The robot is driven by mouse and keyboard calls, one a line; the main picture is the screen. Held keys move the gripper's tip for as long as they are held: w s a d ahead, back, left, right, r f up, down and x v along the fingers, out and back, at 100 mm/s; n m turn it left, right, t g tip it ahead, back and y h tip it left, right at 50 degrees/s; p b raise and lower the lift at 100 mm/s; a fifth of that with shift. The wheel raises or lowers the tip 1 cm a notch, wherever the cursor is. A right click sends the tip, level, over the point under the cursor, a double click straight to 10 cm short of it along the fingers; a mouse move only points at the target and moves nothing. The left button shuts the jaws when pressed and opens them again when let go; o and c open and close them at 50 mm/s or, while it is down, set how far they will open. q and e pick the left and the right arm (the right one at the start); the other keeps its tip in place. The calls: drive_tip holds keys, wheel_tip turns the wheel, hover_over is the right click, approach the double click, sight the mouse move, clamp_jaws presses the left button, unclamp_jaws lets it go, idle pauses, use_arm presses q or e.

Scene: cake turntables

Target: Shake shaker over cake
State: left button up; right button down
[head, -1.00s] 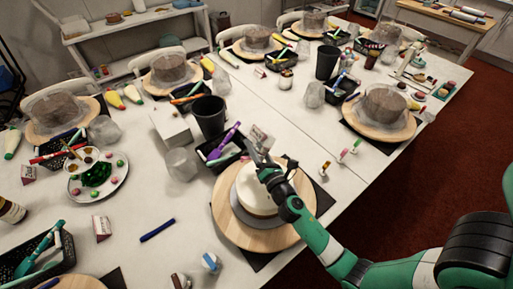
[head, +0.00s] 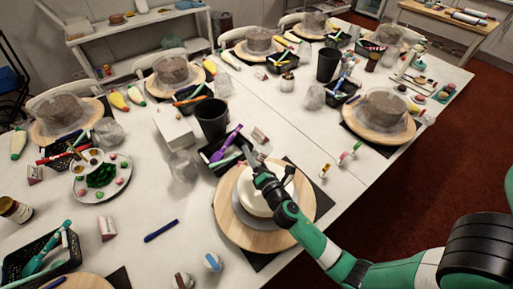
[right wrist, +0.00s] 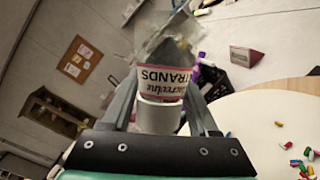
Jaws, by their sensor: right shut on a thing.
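The white cake (head: 254,203) stands on a round wooden turntable (head: 235,232) at the near middle of the table. My right gripper (head: 250,160) reaches over the cake from the lower right and partly covers it. In the right wrist view, it is shut on the shaker (right wrist: 165,78), a clear jar with a pink-edged "STRANDS" label and a white end between the fingers. The shaker is hard to make out in the head view. The cake top (right wrist: 250,118) shows to the right there, with several coloured sprinkles (right wrist: 304,160) on it. My left gripper is out of view.
A black tray of tools (head: 222,152) and a dark cup (head: 211,120) stand just behind the turntable. A clear cup (head: 183,165) is to the left. A blue marker (head: 161,231) lies on free table at left. Several other covered cakes line the table.

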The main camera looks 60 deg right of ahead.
drive_tip(key=shift+s+f, duration=0.1)
drive_tip(key=shift+s, duration=0.05)
drive_tip(key=shift+s+a, duration=0.25)
drive_tip(key=shift+a, duration=0.55)
drive_tip(key=shift+n+b, duration=0.4)
drive_tip(key=shift+b, duration=0.25)
drive_tip(key=shift+r, duration=0.2)
